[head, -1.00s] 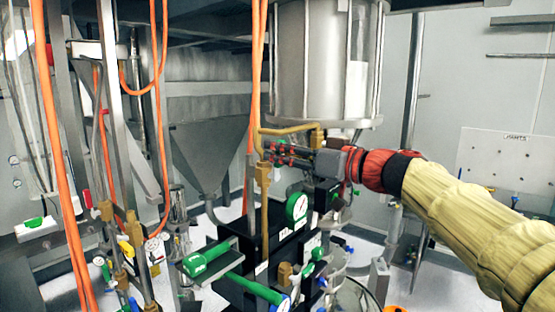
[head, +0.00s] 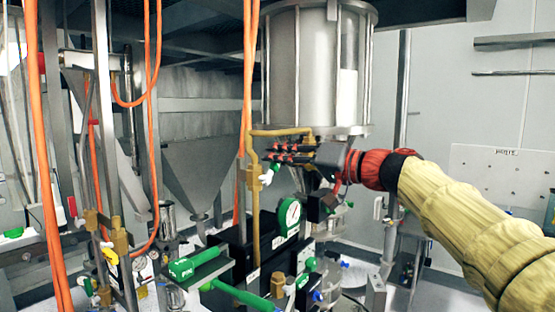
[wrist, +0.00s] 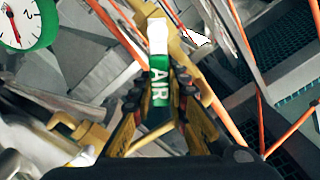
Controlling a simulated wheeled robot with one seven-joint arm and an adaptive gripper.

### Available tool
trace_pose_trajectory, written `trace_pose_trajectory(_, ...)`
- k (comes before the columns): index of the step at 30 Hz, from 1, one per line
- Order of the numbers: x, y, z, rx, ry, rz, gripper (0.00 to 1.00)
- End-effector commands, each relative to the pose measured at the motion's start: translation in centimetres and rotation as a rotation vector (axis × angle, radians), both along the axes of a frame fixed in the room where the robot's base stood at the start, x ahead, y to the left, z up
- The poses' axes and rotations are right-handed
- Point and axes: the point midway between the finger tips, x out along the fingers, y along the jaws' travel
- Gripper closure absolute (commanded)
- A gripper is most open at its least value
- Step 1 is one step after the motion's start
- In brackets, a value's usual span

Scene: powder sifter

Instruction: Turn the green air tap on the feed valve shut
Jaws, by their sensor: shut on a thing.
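The green air tap, a handle with a white end and the word AIR on its green part, shows between my fingers in the wrist view (wrist: 159,88). In the head view, a small green and white piece of the tap (head: 267,177) shows at the brass valve on the feed pipe (head: 253,172), just below my fingers. My gripper (head: 272,154) reaches in from the right below the steel vessel. In the wrist view my gripper (wrist: 160,100) is closed with one finger on each side of the handle. The exact contact is partly hidden.
A green-rimmed gauge (head: 289,212) stands just below my gripper, and also shows in the wrist view (wrist: 28,22). The steel vessel (head: 313,70) hangs above. Orange hoses (head: 248,90) run close on the left. Green handles (head: 195,262) stick out lower left.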

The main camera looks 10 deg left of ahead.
Motion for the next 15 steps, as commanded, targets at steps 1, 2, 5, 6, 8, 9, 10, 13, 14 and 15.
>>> trace_pose_trajectory(1, 0.06, -0.04, -0.06, 0.000, 0.002, -0.001, 1.00)
trace_pose_trajectory(2, 0.05, -0.03, -0.05, 0.001, 0.003, -0.001, 1.00)
trace_pose_trajectory(5, 0.05, -0.03, -0.05, 0.001, 0.004, -0.001, 1.00)
trace_pose_trajectory(6, 0.06, -0.04, -0.04, 0.001, 0.003, -0.001, 1.00)
trace_pose_trajectory(8, 0.05, -0.03, -0.05, 0.001, 0.003, -0.001, 1.00)
trace_pose_trajectory(9, 0.05, -0.03, -0.05, 0.001, 0.003, -0.001, 1.00)
trace_pose_trajectory(10, 0.05, -0.03, -0.05, 0.001, 0.003, -0.001, 1.00)
trace_pose_trajectory(13, 0.05, -0.03, -0.05, 0.001, 0.003, -0.001, 0.80)
trace_pose_trajectory(14, 0.06, -0.02, -0.05, 0.001, 0.003, -0.001, 0.78)
trace_pose_trajectory(15, 0.05, -0.02, -0.06, 0.001, 0.003, -0.001, 0.76)
